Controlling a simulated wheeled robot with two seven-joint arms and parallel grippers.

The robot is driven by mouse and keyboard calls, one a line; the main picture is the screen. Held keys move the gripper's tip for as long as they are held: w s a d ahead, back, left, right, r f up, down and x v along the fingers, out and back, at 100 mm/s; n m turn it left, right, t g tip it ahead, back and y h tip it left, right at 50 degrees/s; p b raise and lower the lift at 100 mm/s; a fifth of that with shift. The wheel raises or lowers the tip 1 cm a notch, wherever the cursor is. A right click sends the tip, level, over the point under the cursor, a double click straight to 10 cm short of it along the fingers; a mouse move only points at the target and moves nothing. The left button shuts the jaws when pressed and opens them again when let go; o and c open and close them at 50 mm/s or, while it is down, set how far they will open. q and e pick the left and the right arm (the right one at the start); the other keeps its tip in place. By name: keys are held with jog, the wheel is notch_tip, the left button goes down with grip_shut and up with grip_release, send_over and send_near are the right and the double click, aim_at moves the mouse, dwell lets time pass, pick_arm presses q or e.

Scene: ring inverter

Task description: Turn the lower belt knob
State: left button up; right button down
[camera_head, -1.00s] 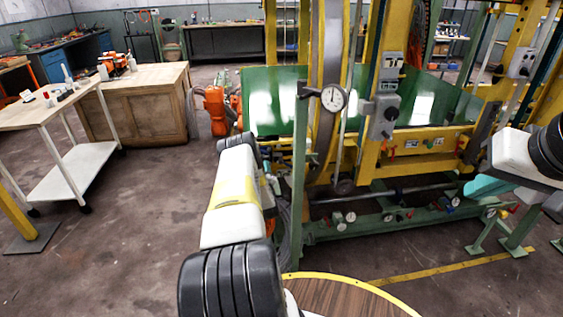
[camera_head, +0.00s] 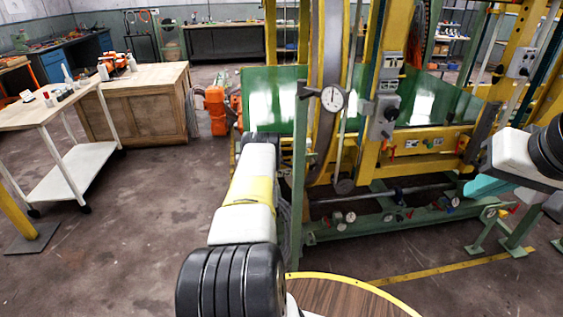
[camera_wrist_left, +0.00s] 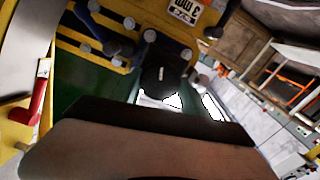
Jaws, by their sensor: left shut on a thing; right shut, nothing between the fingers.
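My left arm (camera_head: 247,195) reaches from the bottom middle towards the lower part of the green and yellow machine. Its gripper is hidden behind the arm in the head view. In the left wrist view, the pale housing and dark front edge of my left gripper (camera_wrist_left: 155,125) fill the bottom, and its fingertips are hidden. A dark round knob (camera_wrist_left: 160,80) shows just beyond that edge, in line with the gripper. My right gripper (camera_head: 486,168) is at the right, shut and empty, in front of the machine; its fingertips are hard to make out.
Grey control boxes (camera_head: 383,118) hang on a yellow column. A round wooden table (camera_head: 345,295) is at the bottom. A white cart (camera_head: 75,170) stands left, with free floor between.

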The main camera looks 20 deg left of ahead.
pick_arm(q)
jog(key=shift+f+m, duration=0.1)
jog(key=shift+m, duration=0.3)
jog(key=shift+d, duration=0.1)
jog(key=o, duration=1.4)
jog(key=shift+c, duration=0.2)
jog(key=shift+s, duration=0.15)
jog(key=v, duration=0.7)
jog(key=shift+s, duration=0.25)
jog(key=shift+d, duration=0.15)
